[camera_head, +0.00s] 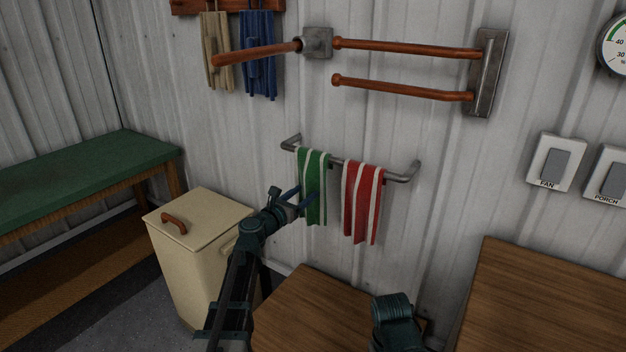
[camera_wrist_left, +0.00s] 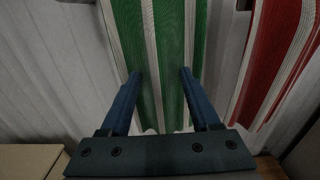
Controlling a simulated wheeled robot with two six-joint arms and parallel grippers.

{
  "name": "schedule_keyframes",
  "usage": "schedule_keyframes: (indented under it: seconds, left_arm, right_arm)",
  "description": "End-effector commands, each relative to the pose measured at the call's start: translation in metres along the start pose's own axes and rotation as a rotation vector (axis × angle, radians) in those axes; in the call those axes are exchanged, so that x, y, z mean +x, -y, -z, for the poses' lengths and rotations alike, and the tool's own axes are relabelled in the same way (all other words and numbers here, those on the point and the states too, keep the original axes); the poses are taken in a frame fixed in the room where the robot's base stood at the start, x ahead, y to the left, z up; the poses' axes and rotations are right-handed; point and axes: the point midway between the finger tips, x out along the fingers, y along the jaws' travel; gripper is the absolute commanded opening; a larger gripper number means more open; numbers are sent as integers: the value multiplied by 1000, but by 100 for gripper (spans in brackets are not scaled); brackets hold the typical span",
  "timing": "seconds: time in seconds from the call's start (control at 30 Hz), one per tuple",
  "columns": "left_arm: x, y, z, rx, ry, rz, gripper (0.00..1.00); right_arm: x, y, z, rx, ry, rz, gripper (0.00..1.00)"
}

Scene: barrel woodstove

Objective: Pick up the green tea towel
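The green tea towel (camera_head: 313,187), with white stripes, hangs over a metal rail (camera_head: 398,177) on the wall. My left gripper (camera_head: 303,197) is at the towel's lower left part. In the left wrist view, its two blue fingers (camera_wrist_left: 158,80) are apart, and the green towel (camera_wrist_left: 170,40) hangs between and beyond them. Whether the fingers touch the cloth I cannot tell. A red and white towel (camera_head: 362,205) hangs to the right on the same rail; it also shows in the left wrist view (camera_wrist_left: 278,60). My right gripper is not in view; only part of that arm shows at the bottom.
A cream bin (camera_head: 185,255) with a brown handle stands below left of the rail. A wooden surface (camera_head: 310,310) lies below the towels, and another (camera_head: 550,290) is at right. A green bench (camera_head: 80,175) is at left.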

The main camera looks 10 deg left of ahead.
Motion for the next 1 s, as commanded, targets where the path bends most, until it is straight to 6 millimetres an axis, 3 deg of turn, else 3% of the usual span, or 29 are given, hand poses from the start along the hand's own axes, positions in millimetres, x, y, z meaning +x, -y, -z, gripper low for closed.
schedule_keyframes:
  seconds: [0.03, 0.33, 1.0]
  left_arm:
    - [0, 0, 0, 0, 0, 0, 52]
    - [0, 0, 0, 0, 0, 0, 0]
    - [-2, 2, -8, 0, 1, 1, 0]
  right_arm:
    - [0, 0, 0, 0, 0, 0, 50]
    - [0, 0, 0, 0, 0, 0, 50]
    - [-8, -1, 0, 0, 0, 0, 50]
